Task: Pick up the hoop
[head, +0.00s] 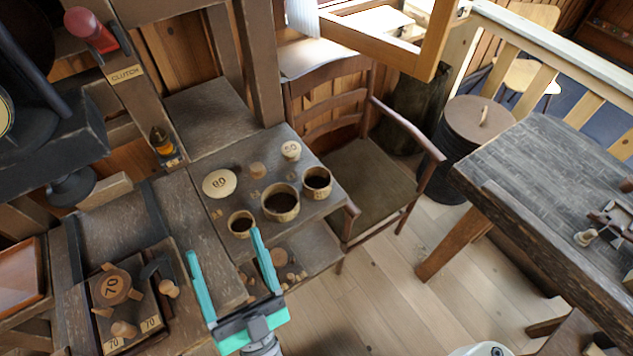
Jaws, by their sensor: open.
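Three round wooden pieces with pale rims and dark middles stand on the small dark table: a large one (280,215), a middle-sized one (317,191) and a smaller one (241,234). I cannot tell which of them is the hoop, or whether they are open rings or cups. My gripper (224,244) has teal fingers spread wide with nothing seen between them. Its right fingertip shows just below the smaller round piece; I cannot tell whether they touch. Its left fingertip is over the wooden surface further left.
A pale disc marked 80 (219,183) and smaller wooden pieces lie around the round ones. A chair (370,172) stands right of the table. Open floor (360,310) lies between it and the right table (540,190).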

